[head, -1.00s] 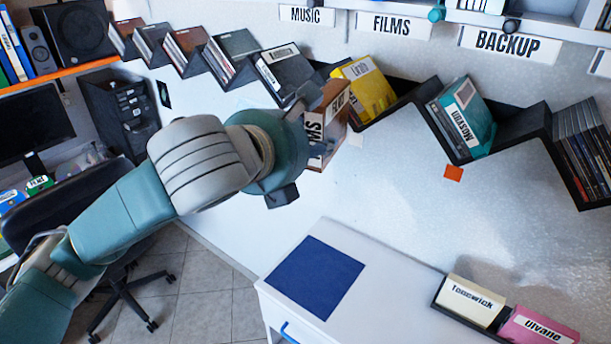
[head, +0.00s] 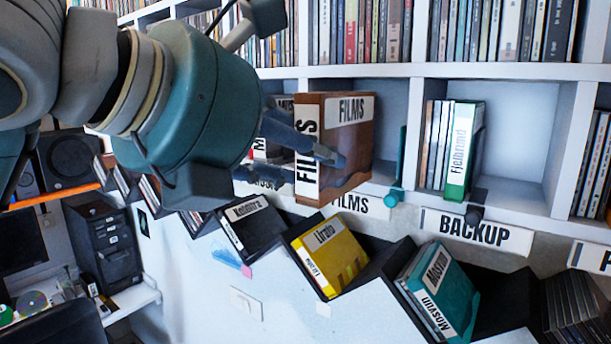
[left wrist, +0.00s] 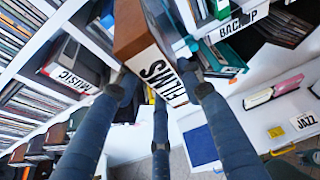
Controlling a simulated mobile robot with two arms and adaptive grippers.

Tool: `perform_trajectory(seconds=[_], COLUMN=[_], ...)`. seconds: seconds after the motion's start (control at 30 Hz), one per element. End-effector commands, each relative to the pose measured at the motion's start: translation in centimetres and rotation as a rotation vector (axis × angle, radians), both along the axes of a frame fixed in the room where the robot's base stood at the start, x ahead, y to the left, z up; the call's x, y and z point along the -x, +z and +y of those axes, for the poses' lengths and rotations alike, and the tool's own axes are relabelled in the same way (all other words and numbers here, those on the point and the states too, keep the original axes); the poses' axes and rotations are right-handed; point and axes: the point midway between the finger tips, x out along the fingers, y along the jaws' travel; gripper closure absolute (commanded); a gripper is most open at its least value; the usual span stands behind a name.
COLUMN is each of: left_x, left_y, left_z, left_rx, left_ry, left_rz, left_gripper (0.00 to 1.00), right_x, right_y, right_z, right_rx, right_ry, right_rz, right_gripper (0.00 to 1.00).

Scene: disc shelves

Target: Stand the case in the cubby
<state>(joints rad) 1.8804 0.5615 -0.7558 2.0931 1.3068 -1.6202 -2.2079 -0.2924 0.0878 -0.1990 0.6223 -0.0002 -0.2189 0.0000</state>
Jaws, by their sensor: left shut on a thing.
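The case is a brown box with white FILMS labels (head: 350,145); it is upright, spine towards the left. My left gripper (head: 312,150) is shut on it, with dark fingers along its near side. It is in front of the cubby above the FILMS label (head: 362,205), overlapping the opening; how far in it is I cannot tell. In the left wrist view the brown case (left wrist: 135,28) sits between the fingers (left wrist: 160,85). The cubby's inside is largely hidden by the case. My right gripper is not in view.
A teal divider with a round knob (head: 394,195) stands at the cubby's right. The BACKUP cubby beyond holds several cases, one green-and-white (head: 462,150), and has free room at right. Slanted racks below hold a yellow case (head: 330,257) and a teal case (head: 438,290).

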Motion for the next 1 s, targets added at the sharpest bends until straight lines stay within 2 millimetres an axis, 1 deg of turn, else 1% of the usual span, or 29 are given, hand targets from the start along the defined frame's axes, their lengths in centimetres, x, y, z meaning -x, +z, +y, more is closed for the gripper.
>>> perform_trajectory(seconds=[0.03, 0.27, 0.47, 0.57, 0.67, 1.0], left_x=[0.1, 0.2, 0.2, -0.3, -1.1, -3.9], left_y=[0.2, 0.2, 0.2, 0.2, 0.1, 0.0], left_z=[0.0, 0.0, 0.0, -0.3, -0.8, -2.7], left_rx=[0.001, 0.002, 0.001, 0.001, 0.001, 0.001], left_ry=[-0.001, -0.002, -0.004, -0.004, -0.004, -0.004], left_rz=[-0.001, -0.001, 0.0, 0.002, 0.002, 0.001], left_gripper=[1.0, 1.0, 1.0, 1.0, 1.0, 1.0], right_x=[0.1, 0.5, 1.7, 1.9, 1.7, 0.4], right_y=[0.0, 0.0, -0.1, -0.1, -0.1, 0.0], right_z=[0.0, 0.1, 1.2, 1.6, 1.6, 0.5], right_rx=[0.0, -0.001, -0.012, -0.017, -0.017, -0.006], right_ry=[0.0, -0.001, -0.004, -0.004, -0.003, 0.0], right_rz=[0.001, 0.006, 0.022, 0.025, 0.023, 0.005], right_gripper=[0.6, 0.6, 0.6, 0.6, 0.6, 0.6])
